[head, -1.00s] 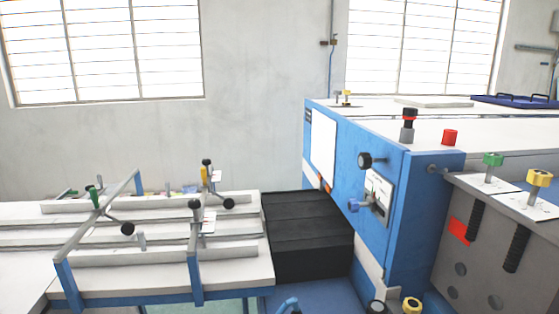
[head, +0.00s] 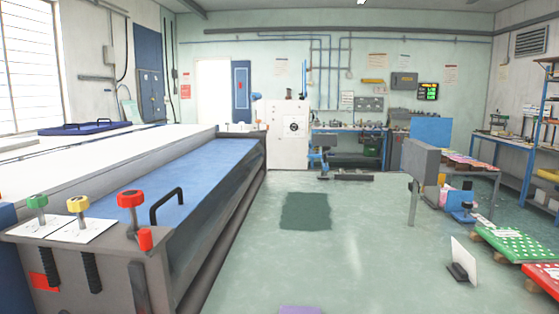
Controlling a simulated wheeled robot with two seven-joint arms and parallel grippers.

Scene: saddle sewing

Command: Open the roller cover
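A long blue panel (head: 215,170), which looks like the roller cover, lies along the near side of the long machine at the left of the head view. It appears closed and slopes toward the aisle. A black bar handle (head: 167,205) stands on it near its front end. Neither of my grippers is in view, so nothing shows of what they hold.
Green, yellow and red knobs (head: 131,199) top the machine's grey end plate (head: 110,262). The green floor (head: 310,255) beside the machine is open, with a dark mat (head: 306,211). A grey panel stand (head: 421,165), patterned boxes (head: 510,246) and blue shelving stand right.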

